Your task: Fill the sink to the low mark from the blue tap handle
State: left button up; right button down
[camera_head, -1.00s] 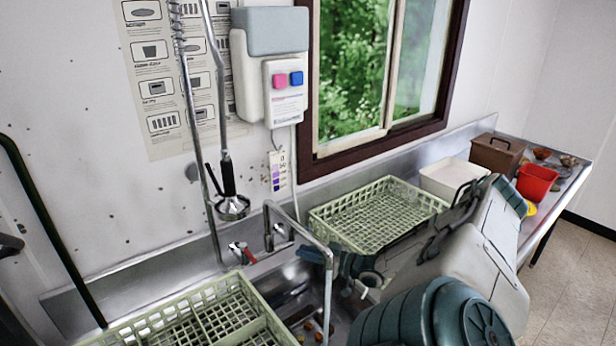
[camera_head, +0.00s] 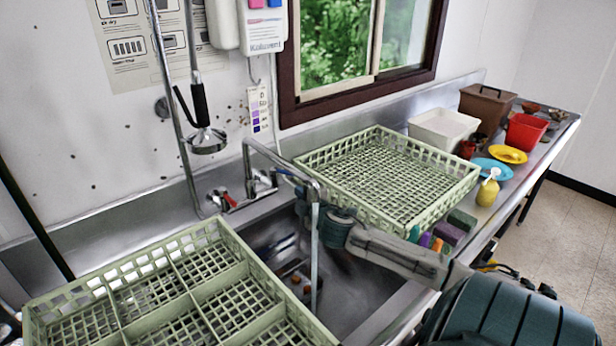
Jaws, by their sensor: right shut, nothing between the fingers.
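The steel sink (camera_head: 360,290) is in the middle, partly hidden by my right arm. Its floor shows, with a few orange-brown scraps by the drain; I cannot make out a low mark or a clear water level. The tap's spout (camera_head: 282,160) arches over it. A thin pale column (camera_head: 313,265), which looks like running water, drops from the spout's end into the sink. A red tap handle (camera_head: 227,198) is at the left of the tap body (camera_head: 262,182). The blue handle is not clearly visible. My right gripper (camera_head: 285,178) is shut and empty beside the tap, partly behind the spout. My left gripper is out of view.
A green rack (camera_head: 235,240) stands left of the sink, another (camera_head: 468,188) behind it to the right. A spray head (camera_head: 208,140) hangs by the wall. Sponges (camera_head: 450,233), a yellow bottle (camera_head: 487,190), plates and a red bucket (camera_head: 525,132) line the right counter.

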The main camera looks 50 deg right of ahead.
jog(key=p+x, duration=0.1)
jog(key=x, duration=0.2)
jog(key=p+x, duration=0.1)
jog(key=x, duration=0.1)
jog(key=p+x, duration=0.1)
jog(key=x, duration=0.2)
jog(key=shift+w+d+r, duration=0.2)
jog(key=shift+d+r, duration=0.05)
jog(key=shift+d, duration=0.15)
jog(key=shift+w+d+f+p, duration=0.2)
jog(key=shift+w+d+p, duration=0.1)
jog(key=shift+w, duration=0.35)
jog(key=shift+a, duration=0.1)
